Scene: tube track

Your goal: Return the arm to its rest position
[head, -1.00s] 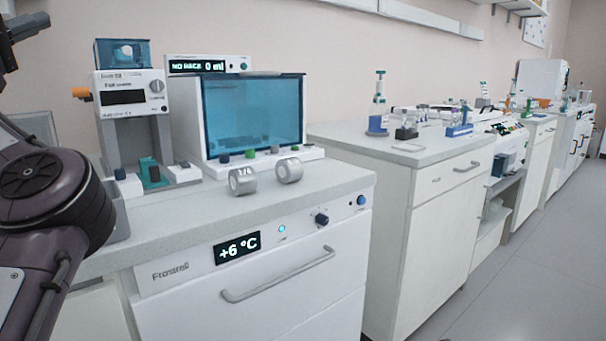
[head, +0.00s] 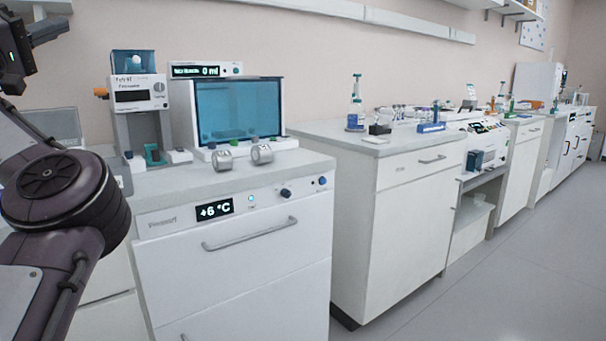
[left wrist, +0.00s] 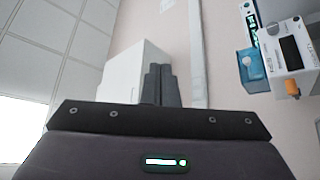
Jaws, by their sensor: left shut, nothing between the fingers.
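My left arm is folded up at the left edge of the head view, with its dark round joint in front of the bench. The hand end is partly cut off at the top left. In the left wrist view my left gripper (left wrist: 161,84) shows its dark fingers together and empty. It points up towards the wall and ceiling, clear of any object. My right gripper is in neither view.
A bench with a fridge drawer front (head: 235,260) stands ahead, bearing a white instrument (head: 140,93) and a blue-windowed cabinet (head: 238,110). The left wrist view also shows the instrument (left wrist: 292,60). Another bench (head: 400,200) stands to the right. Open floor (head: 500,270) lies at lower right.

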